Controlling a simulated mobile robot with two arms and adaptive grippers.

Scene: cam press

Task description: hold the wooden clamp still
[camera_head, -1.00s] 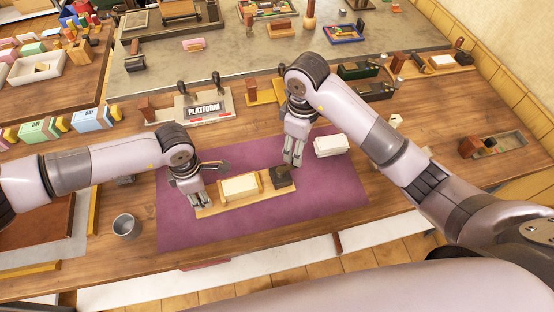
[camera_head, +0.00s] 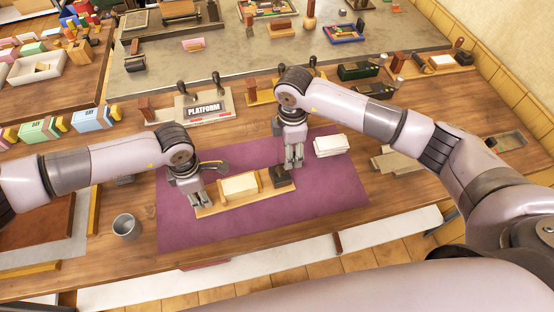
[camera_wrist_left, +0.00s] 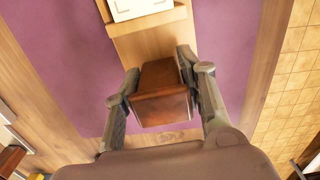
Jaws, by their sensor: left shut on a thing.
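The wooden clamp is a reddish-brown block (camera_wrist_left: 163,92) at the end of a light wooden board (camera_head: 229,200). In the left wrist view, the fingers of my left gripper (camera_wrist_left: 163,98) are on both sides of it, shut on it. In the head view my left gripper (camera_head: 201,201) hides most of the clamp at the board's left end. A white card stack (camera_head: 239,185) lies on the board's middle; its edge also shows in the left wrist view (camera_wrist_left: 138,8). A dark block (camera_head: 279,179) is at the board's right end. My right gripper (camera_head: 293,164) points down beside that block; its opening is unclear.
The board lies on a purple mat (camera_head: 325,190). A second white stack (camera_head: 331,146) is at the mat's upper right. A grey cup (camera_head: 126,226) stands left of the mat. A PLATFORM stand (camera_head: 204,108) is behind. The mat's right part is clear.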

